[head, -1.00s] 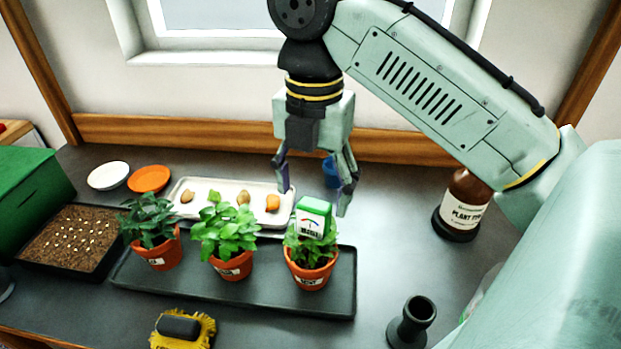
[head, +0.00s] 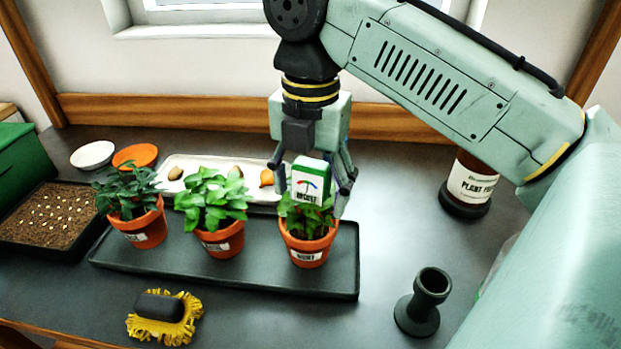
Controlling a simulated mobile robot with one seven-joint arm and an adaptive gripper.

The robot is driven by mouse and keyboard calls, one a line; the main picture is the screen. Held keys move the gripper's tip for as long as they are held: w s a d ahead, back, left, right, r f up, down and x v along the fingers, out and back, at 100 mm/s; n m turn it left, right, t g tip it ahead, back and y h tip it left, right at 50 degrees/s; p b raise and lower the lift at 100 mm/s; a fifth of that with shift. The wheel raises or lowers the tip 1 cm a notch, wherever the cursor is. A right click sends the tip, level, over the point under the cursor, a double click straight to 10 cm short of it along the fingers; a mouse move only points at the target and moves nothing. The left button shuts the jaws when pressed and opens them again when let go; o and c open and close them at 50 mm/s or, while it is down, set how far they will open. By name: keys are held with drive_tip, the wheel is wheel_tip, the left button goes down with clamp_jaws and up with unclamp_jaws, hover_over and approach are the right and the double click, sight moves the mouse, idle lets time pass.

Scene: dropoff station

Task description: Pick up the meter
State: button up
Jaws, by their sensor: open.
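The meter (head: 310,180) is a green and white box with a dial face. It stands upright in the rightmost potted plant (head: 306,252), among the leaves. My gripper (head: 312,178) points down at this pot, with its fingers open. One finger shows left of the meter and the other right of it. The meter's top overlaps the space between the fingers in the picture. I cannot tell whether either finger touches it. The meter's lower part is hidden by leaves.
Two more potted plants (head: 211,212) (head: 134,208) share the black tray (head: 180,264). A white tray (head: 200,162) lies behind. A brown bottle (head: 470,185) and a black holder (head: 422,303) stand at right. A yellow brush (head: 165,316) lies in front.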

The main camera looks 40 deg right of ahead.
drive_tip(key=shift+c, duration=0.6)
drive_tip(key=c, duration=1.3)
drive_tip(key=shift+o, duration=0.2)
